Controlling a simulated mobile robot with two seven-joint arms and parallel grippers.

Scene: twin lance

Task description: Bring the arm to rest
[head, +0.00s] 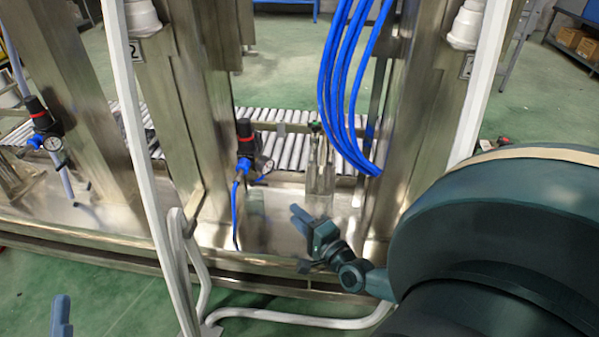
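My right arm reaches in from the right. Its large dark teal link fills the lower right of the head view. My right gripper (297,240) is in front of the metal machine's lower ledge. Its fingers look spread apart, with nothing seen between them. Only a blue-grey tip of my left gripper (61,316) shows at the bottom left edge; the rest is out of frame. A white bent tube (138,150) runs down left of my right gripper, and another white tube (484,85) stands at the right, partly hidden by my arm.
A steel machine frame (195,120) with upright posts spans the view. Blue hoses (340,90) hang above my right gripper. Pressure regulators (246,150) sit on the posts. A roller conveyor (287,150) lies behind. Green floor (115,300) is open at the lower left.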

